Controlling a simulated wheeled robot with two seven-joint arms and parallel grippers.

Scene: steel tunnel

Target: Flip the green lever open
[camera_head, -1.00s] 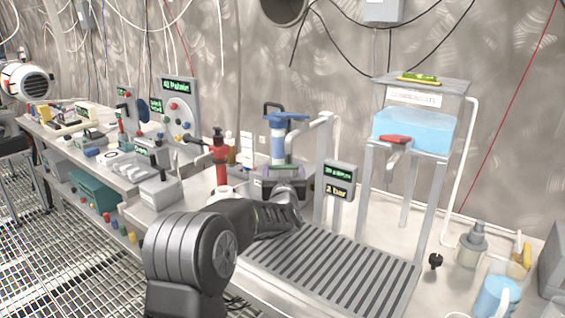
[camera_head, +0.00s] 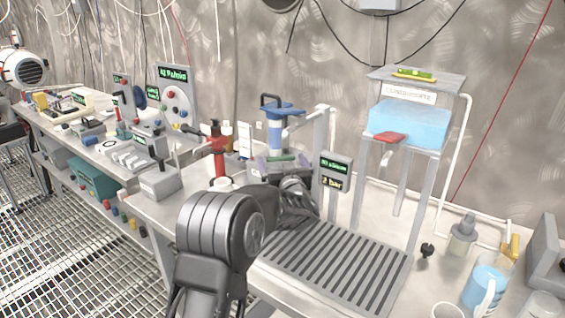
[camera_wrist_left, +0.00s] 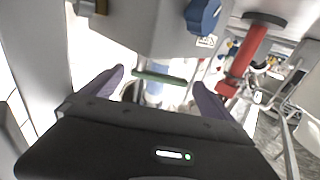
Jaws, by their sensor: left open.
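The green lever (camera_head: 281,158) shows as a short green bar in front of the blue and white filter unit (camera_head: 276,128) on the bench. In the left wrist view the green lever (camera_wrist_left: 160,78) lies crosswise between my fingertips. My left gripper (camera_head: 282,164) is open, with its purple fingers either side of the lever. In the left wrist view the left gripper (camera_wrist_left: 160,88) shows clear gaps between both fingers and the bar, so it is not clamped. The gripper body and arm hide the lever's mount in the head view. My right gripper is not in view.
A small display (camera_head: 334,173) and a grey post (camera_head: 332,150) stand close on the right. A slatted drain grate (camera_head: 345,265) lies below the arm. A water tank (camera_head: 409,125) stands farther right.

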